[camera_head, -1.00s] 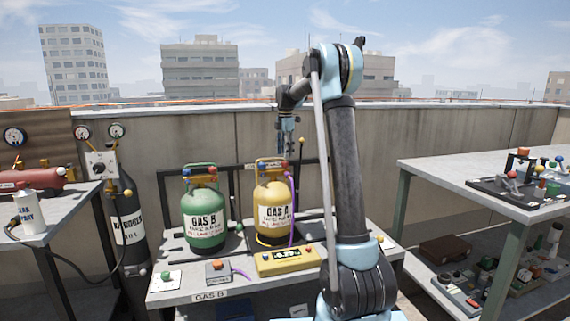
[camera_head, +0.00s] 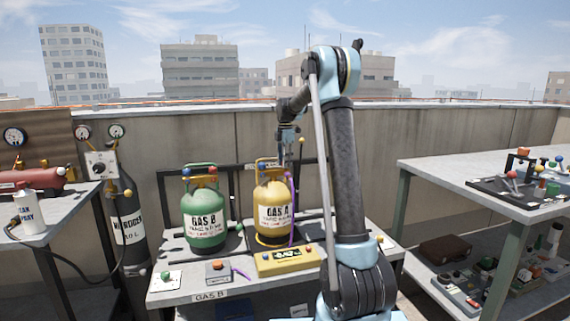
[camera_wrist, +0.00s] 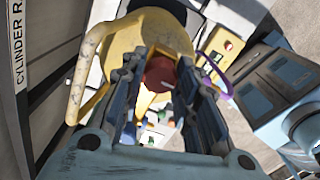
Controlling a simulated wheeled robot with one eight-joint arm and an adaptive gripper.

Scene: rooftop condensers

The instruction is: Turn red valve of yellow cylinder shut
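The yellow cylinder (camera_head: 273,212), labelled GAS A, stands upright on the bench. In the wrist view its yellow top and handle (camera_wrist: 92,55) fill the upper left. The red valve (camera_wrist: 160,73) is a round knob that shows between my fingertips in the wrist view. My gripper (camera_wrist: 161,75) points down over the cylinder top, its two fingers apart on either side of the red knob. I cannot tell whether they touch it. In the head view my gripper (camera_head: 287,158) is just above the cylinder's handle, and the red valve is hard to make out there.
A green cylinder (camera_head: 204,215), labelled GAS B, stands to the left. A purple hose (camera_head: 292,215) runs down the yellow cylinder's right side. A yellow meter box (camera_head: 287,261) lies in front. A dark nitrogen cylinder (camera_head: 127,225) stands beside the bench at left.

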